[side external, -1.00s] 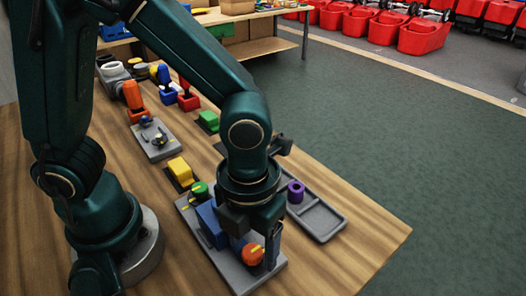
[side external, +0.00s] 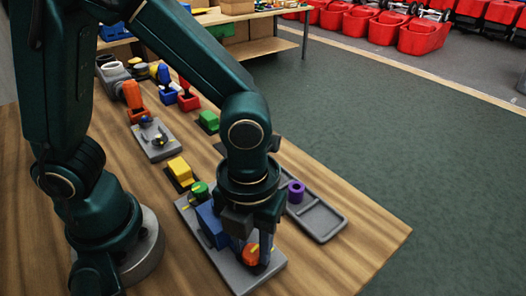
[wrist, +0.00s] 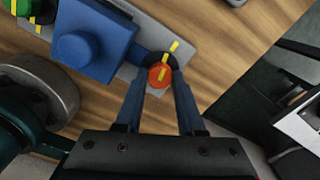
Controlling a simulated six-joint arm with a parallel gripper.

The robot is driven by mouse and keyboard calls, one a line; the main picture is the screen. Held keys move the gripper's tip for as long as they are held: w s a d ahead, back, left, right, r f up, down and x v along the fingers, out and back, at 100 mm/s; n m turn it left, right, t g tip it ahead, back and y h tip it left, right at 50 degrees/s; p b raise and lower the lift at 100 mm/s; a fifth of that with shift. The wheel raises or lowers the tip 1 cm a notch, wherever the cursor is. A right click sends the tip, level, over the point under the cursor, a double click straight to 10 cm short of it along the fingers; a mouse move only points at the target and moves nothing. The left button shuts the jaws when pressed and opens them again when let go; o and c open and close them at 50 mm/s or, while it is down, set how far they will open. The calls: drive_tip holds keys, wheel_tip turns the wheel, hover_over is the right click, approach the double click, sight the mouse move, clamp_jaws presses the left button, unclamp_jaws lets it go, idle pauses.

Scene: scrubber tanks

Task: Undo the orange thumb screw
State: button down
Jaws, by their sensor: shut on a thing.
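In the side view my gripper (side external: 257,247) points down over the plate's near end, and a finger partly covers the orange screw (side external: 250,255). The screw's thread is hidden. A green knob (side external: 200,190) with a yellow mark is at the plate's other end.
A grey tray (side external: 322,221) with a purple ring (side external: 296,191) lies to the right of the plate. A yellow block (side external: 179,168), a green block (side external: 208,121) and other fixtures stand farther back. The wooden table (side external: 355,240) is bare at the front right.

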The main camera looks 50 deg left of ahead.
drive_tip(key=n, duration=1.3)
drive_tip(key=shift+n, duration=0.3)
drive_tip(key=n, duration=0.6)
drive_tip(key=shift+s, duration=0.1)
drive_tip(key=n, duration=0.6)
drive_tip(key=shift+n, duration=0.3)
drive_tip(key=n, duration=1.2)
drive_tip(key=shift+n, duration=0.4)
drive_tip(key=n, duration=1.2)
drive_tip(key=shift+n, duration=0.4)
